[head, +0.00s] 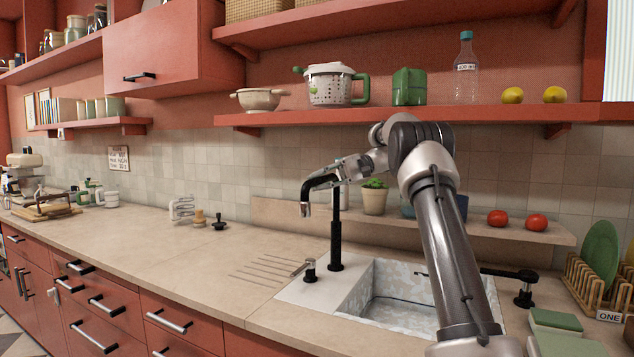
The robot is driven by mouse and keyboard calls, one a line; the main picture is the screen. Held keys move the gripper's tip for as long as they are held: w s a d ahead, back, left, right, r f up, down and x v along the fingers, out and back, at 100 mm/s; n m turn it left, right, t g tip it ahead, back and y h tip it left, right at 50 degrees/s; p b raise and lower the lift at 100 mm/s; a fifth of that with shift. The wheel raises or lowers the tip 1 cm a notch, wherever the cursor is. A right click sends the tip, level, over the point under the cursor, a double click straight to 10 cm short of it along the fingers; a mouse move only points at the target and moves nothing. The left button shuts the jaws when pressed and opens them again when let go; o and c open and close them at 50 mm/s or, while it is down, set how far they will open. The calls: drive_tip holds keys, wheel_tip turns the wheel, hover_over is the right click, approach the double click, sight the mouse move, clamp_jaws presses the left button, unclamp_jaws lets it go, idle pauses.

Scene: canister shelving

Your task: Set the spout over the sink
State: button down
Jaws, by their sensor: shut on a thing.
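The black spout (322,181) of the tap is at the top of a tall black post (336,236) on the left side of the sink. It points left, and its silver tip hangs over the counter side, left of the basin. The sink (405,312) is a pale patterned basin set in the counter, partly hidden by my arm. My gripper (340,174) is at the spout near the top of the post, shut on it. The fingertips are small and partly hidden against the spout.
A short tap handle (310,271) stands left of the post. A black fitting (524,288) is right of the sink. A low ledge behind holds a potted plant (374,197) and tomatoes (536,222). A dish rack (596,285) stands at right. The counter (200,240) at left is mostly clear.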

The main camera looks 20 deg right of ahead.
idle(0.3)
drive_tip(key=c, duration=1.3)
unclamp_jaws()
